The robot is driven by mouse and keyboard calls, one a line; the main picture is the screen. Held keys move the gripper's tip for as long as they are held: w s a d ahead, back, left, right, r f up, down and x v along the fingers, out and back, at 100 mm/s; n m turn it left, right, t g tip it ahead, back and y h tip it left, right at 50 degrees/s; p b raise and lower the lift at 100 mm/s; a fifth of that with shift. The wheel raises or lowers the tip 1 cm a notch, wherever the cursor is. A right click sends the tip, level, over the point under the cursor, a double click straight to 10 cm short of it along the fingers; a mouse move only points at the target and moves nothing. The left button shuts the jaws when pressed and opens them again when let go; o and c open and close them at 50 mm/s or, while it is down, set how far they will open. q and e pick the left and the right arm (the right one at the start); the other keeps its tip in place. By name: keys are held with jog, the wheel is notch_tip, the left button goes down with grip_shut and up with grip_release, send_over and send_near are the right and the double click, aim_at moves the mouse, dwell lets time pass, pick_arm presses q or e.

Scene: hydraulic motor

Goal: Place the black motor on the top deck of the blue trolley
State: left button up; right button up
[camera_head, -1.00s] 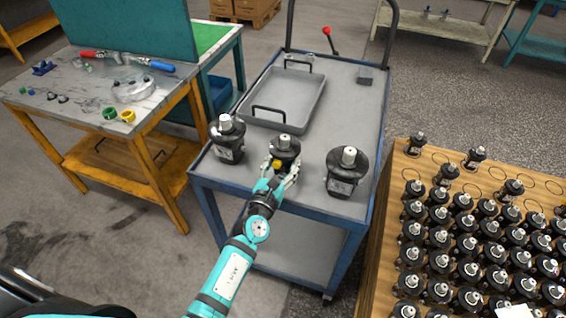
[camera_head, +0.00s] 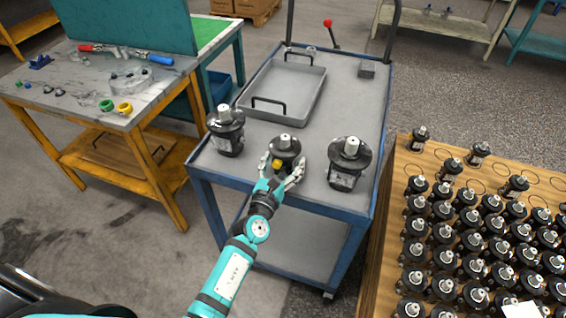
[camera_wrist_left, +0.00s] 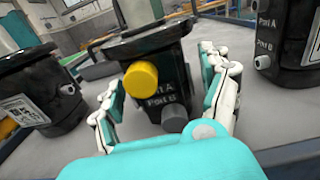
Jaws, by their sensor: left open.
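A black motor (camera_head: 285,147) with a silver shaft and a yellow port cap stands upright on the top deck of the blue trolley (camera_head: 345,110), near its front edge. My left gripper (camera_head: 282,173) is open, its fingers on either side of this motor. In the left wrist view the motor (camera_wrist_left: 150,80) stands between the two spread fingers (camera_wrist_left: 165,112), with visible gaps at the sides. Two more black motors stand on the deck, one to the left (camera_head: 226,132) and one to the right (camera_head: 347,166). My right gripper does not show.
A grey tray (camera_head: 322,88) with black handles lies at the back of the deck. A wooden pallet (camera_head: 395,205) with many black motors stands at the right. A workbench (camera_head: 60,95) with tools stands at the left.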

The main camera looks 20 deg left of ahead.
pick_arm(q)
jog(key=shift+s, duration=0.1)
jog(key=s, duration=1.2)
jog(key=shift+a+b, duration=0.2)
jog(key=shift+b, duration=0.25)
jog(key=shift+w, duration=0.1)
jog(key=s+a+f+n+g, duration=0.1)
jog(key=s+f+n+g, duration=0.3)
jog(key=f, duration=0.6)
jog(key=s+f+n+g, duration=0.1)
jog(key=s+f+n, duration=0.2)
jog(key=f+n, duration=0.6)
jog(key=s+a+f+n+g, duration=0.1)
jog(key=s+f+n+g, duration=0.25)
jog(key=f, duration=0.85)
jog(key=s+a+f+n+g, duration=0.1)
jog(key=s+f+n+g, duration=0.1)
jog(key=s+f+n, duration=0.3)
jog(key=s+a+f+n+g, duration=0.1)
jog(key=s+f+n+g, duration=0.2)
jog(key=s, duration=1.1)
jog(key=s+a+f+n+g, duration=0.2)
jog(key=s+f+n+g, duration=0.1)
jog(key=s+f+n, duration=0.6)
jog(key=shift+s+f+y, duration=0.15)
jog(key=shift+s+y, duration=0.15)
jog(key=shift+n+g, duration=0.25)
jog(key=shift+c, duration=0.3)
